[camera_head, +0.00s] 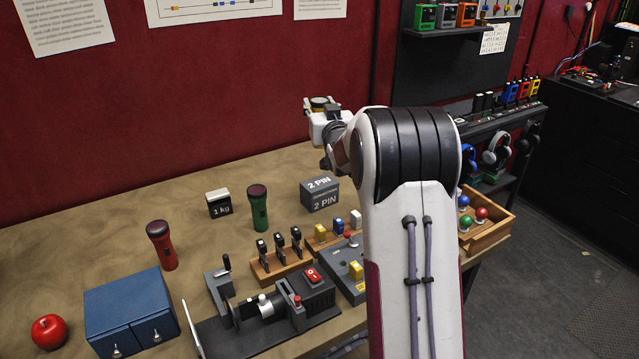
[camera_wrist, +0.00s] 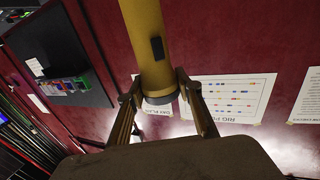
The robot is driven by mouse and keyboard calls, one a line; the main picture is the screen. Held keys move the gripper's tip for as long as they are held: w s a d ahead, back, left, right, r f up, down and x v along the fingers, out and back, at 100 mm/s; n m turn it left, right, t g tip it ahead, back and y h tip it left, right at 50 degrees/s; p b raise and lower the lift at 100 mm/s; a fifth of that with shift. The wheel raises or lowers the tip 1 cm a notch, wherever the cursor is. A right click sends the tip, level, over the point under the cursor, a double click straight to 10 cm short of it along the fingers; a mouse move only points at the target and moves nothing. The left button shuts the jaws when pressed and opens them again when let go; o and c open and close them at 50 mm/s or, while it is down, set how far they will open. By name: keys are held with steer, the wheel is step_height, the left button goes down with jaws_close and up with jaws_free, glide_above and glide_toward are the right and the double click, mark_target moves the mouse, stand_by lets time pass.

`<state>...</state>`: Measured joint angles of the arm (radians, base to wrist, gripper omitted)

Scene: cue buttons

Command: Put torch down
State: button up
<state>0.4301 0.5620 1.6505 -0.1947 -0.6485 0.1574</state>
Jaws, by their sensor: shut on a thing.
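A yellow torch (camera_wrist: 150,40) is held in my gripper (camera_wrist: 160,92) in the wrist view. The two fingers close on its dark lower end from both sides, and its upper end runs out of the picture. A red torch (camera_head: 162,246) and a green torch (camera_head: 258,208) stand upright on the wooden table (camera_head: 110,215), apart from each other and from my gripper.
A wooden tray of coloured bulbs (camera_head: 488,232) is at right. The table's back left is clear.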

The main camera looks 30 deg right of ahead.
steer(key=shift+f, duration=0.95)
steer(key=shift+f, duration=3.1)
steer(key=shift+f, duration=1.85)
steer(key=shift+f, duration=0.2)
steer(key=o, duration=1.4)
steer(key=shift+s+r, duration=0.1)
steer(key=shift+r, duration=0.05)
